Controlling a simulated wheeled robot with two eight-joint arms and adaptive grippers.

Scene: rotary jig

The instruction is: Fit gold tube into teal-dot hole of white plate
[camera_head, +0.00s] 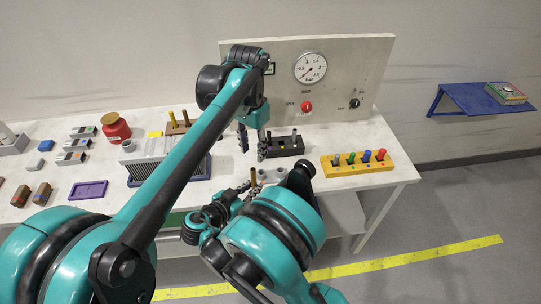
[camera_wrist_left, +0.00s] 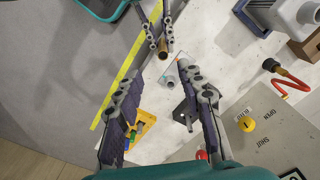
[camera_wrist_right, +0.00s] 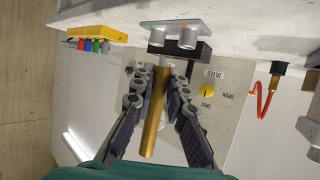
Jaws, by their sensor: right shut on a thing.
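The gold tube (camera_wrist_right: 154,112) is gripped between the fingers of my right gripper (camera_wrist_right: 150,75). The tube's end (camera_wrist_left: 163,47) shows between those fingers in the left wrist view, and the tube stands roughly upright in the head view (camera_head: 253,177). A pale plate with short round sockets (camera_wrist_right: 178,27) lies past the fingertips in the right wrist view; in the head view it is just right of the tube (camera_head: 270,178). The tube appears apart from it. My left gripper (camera_head: 253,146) is open and empty above the table, farther back.
A black block (camera_head: 286,146) and a yellow block with coloured pegs (camera_head: 356,164) stand on the right of the table. A gauge panel (camera_head: 362,75) rises behind. A ribbed grey box (camera_head: 150,155), red jar (camera_head: 115,128) and purple tray (camera_head: 88,191) stand left.

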